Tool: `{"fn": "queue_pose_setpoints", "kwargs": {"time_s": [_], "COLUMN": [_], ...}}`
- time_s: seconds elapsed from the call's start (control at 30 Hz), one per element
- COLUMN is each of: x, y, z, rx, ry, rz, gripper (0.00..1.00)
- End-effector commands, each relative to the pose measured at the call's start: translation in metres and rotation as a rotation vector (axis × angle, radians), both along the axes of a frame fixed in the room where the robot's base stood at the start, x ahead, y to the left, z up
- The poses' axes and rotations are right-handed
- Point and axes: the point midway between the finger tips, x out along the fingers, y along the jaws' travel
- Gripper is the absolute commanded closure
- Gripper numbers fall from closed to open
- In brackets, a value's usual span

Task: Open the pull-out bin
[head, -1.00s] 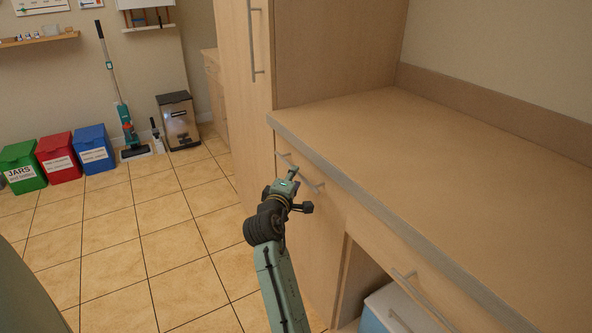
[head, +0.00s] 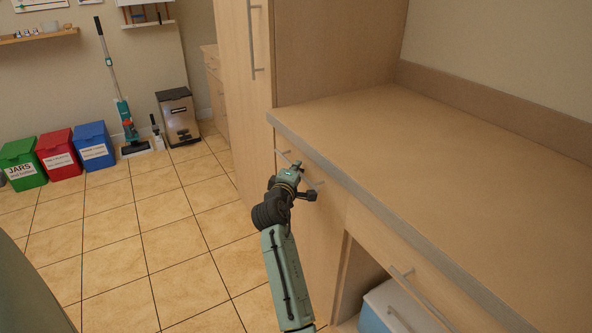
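The counter top (head: 420,150) above is bare. A tall cabinet (head: 240,90) stands beyond it. An open bay right of the front holds a blue and white box (head: 385,310). Green (head: 22,163), red (head: 58,157) and blue (head: 94,147) bins stand far left. The tiled floor (head: 150,240) is clear.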

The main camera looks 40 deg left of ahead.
Motion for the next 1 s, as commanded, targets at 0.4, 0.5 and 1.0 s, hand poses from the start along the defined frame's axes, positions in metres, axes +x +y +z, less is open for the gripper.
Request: {"fn": "queue_pose_setpoints", "kwargs": {"time_s": [0.4, 0.5, 1.0], "x": [0.0, 0.0, -0.014], "y": [0.0, 0.0, 0.006], "z": [0.0, 0.0, -0.001], "rx": [0.0, 0.0, 0.0], "ry": [0.0, 0.0, 0.001], "rz": [0.0, 0.0, 0.002], "gripper": [1.0, 1.0, 1.0]}}
